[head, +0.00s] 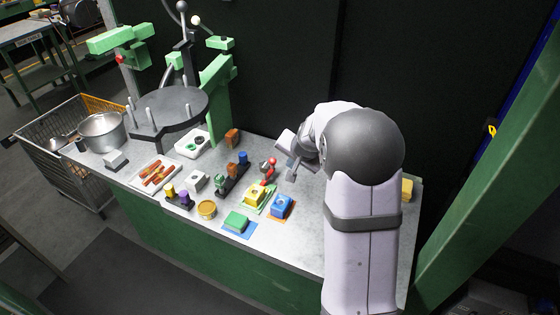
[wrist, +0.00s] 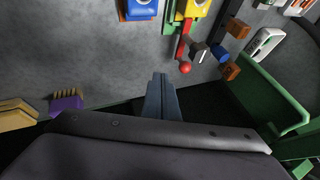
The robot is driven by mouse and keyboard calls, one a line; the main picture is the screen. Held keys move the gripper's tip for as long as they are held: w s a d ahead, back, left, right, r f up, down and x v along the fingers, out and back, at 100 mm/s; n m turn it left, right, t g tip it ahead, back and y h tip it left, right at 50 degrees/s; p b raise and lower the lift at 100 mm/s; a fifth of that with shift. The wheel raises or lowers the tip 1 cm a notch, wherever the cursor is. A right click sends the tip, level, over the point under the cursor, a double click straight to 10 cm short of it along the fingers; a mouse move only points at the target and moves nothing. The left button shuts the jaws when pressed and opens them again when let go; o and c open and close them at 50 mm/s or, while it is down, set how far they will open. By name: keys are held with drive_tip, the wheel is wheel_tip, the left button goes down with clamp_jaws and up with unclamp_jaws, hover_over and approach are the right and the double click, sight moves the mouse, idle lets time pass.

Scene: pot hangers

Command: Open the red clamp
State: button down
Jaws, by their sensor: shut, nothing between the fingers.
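The red clamp (head: 267,171) stands on the table near the middle of the head view, with a red ball-ended handle. It also shows in the wrist view, where its red lever (wrist: 182,46) ends in a red ball at the upper middle. My gripper (head: 291,176) is above the table, to the right of the clamp in the head view. In the wrist view my gripper's fingers (wrist: 161,76) are together, with nothing between them. They are apart from the clamp, below and left of the red ball in that picture. Whether the clamp's jaw is closed cannot be told.
A yellow block (head: 256,196), a blue block (head: 282,206) and a green block (head: 237,221) sit near the clamp. Brown blocks (wrist: 230,71) and a green frame (wrist: 270,92) lie to the right in the wrist view. Bare tabletop (head: 308,214) lies between the blocks and my arm.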

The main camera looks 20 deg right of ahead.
drive_tip(key=shift+w+a+f+p, duration=0.35)
drive_tip(key=shift+w+f+p, duration=0.25)
drive_tip(key=shift+w, duration=0.25)
drive_tip(key=shift+w+a+f+p, duration=0.3)
drive_tip(key=shift+w+f+p, duration=0.3)
drive_tip(key=shift+w, duration=0.3)
drive_tip(key=shift+w+a+f+p, duration=0.35)
drive_tip(key=shift+w+f+p, duration=0.1)
drive_tip(key=shift+w+f, duration=0.35)
drive_tip(key=shift+r, duration=0.1)
